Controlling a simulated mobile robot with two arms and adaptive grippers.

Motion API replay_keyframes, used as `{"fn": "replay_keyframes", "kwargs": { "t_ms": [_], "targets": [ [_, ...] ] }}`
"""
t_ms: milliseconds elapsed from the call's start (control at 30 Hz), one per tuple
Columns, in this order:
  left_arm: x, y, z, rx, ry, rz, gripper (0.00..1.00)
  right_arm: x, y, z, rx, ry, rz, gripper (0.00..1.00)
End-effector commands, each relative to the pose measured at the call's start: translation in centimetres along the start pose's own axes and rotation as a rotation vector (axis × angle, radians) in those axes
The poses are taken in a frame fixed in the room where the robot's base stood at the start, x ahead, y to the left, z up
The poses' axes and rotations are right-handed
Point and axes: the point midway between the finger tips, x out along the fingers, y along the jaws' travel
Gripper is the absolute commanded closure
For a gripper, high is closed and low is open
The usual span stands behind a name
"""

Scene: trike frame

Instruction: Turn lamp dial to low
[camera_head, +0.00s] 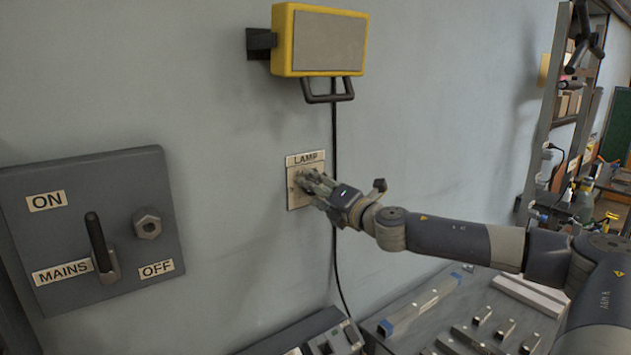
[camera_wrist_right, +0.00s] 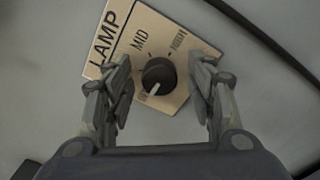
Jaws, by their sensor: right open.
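The lamp dial is a round black knob (camera_wrist_right: 158,75) on a beige plate (camera_wrist_right: 183,55) marked LAMP. The plate also shows on the wall in the head view (camera_head: 292,198), where the gripper hides the knob. In the wrist view, MID and a second, blurred label stand above the knob. A small label at its lower left is partly hidden. The knob's white mark points down and slightly left, near that label. My right gripper (camera_wrist_right: 163,95) is open, with one finger on each side of the knob and visible gaps between. In the head view, it (camera_head: 308,184) is at the plate.
A yellow lamp (camera_head: 328,42) is mounted above, its black cable (camera_head: 334,125) running down beside the plate. A grey mains switch box (camera_head: 75,225) is on the wall at left. A bench with metal parts (camera_head: 425,300) lies below my right arm.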

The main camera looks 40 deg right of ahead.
Motion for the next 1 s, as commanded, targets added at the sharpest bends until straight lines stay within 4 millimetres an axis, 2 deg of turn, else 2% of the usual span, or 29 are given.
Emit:
{"fn": "replay_keyframes", "kwargs": {
  "t_ms": [100,433,467,600,667,1000],
  "targets": [
    [-0.57,0.00,-0.12,0.000,0.001,0.000,0.60,0.35,0.10,0.02,0.001,0.000,0.000,0.49],
    [-0.57,-0.01,-0.16,0.000,0.001,0.000,0.60,0.48,-0.04,-0.08,0.000,0.000,-0.001,0.49],
    [-0.57,-0.01,-0.15,0.000,0.001,0.000,0.60,0.47,-0.04,-0.08,0.000,0.000,-0.001,0.51],
    [-0.57,-0.02,-0.15,0.000,0.001,0.000,0.60,0.47,-0.03,-0.08,0.000,0.001,-0.001,0.83],
    [-0.57,-0.02,-0.15,0.000,0.001,0.000,0.60,0.47,-0.03,-0.08,0.000,0.000,-0.001,0.93],
    [-0.27,-0.02,-0.11,-0.001,0.001,0.000,0.60,0.46,-0.15,-0.14,0.027,0.001,-0.001,0.93]
  ]
}}
